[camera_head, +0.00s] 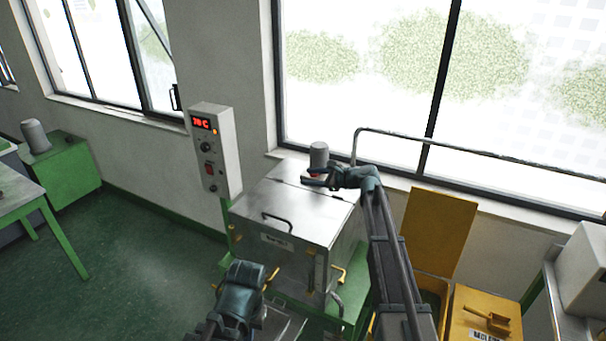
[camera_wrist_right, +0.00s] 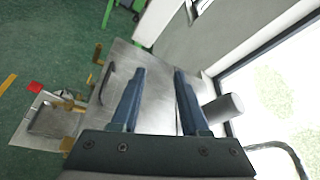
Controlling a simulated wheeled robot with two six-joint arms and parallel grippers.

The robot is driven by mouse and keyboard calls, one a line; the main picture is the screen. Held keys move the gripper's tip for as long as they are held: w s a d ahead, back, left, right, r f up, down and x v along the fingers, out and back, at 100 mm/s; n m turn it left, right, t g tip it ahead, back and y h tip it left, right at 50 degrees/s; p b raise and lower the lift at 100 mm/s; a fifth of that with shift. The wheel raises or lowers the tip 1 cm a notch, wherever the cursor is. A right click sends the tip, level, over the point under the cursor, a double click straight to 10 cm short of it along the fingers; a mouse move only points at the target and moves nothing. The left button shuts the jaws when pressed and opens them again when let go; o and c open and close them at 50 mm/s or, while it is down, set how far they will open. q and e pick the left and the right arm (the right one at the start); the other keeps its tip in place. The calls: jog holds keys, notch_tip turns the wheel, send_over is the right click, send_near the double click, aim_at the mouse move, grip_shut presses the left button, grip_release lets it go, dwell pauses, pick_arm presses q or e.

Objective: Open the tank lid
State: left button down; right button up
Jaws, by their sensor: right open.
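The tank (camera_head: 328,262) is a metal box on a green stand, and its flat lid (camera_head: 308,213) lies closed. The dark bar handle (camera_head: 277,221) is near the lid's front left edge; it also shows left of my fingers in the right wrist view (camera_wrist_right: 106,84). My right gripper (camera_head: 316,181) is open and empty above the back part of the lid, apart from the handle. Its two blue fingers (camera_wrist_right: 160,72) point across the lid in the wrist view. A teal part of my left arm shows in front of the tank; the left fingers cannot be made out.
A control box (camera_head: 215,150) with a red display stands left of the tank. A grey cylinder (camera_head: 319,156) rises at the lid's back. Brass taps (camera_wrist_right: 70,105) stick out at the tank's front. A yellow bin (camera_head: 486,306) is at right; windows are behind.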

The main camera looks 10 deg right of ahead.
jog(key=shift+s+d, duration=0.2)
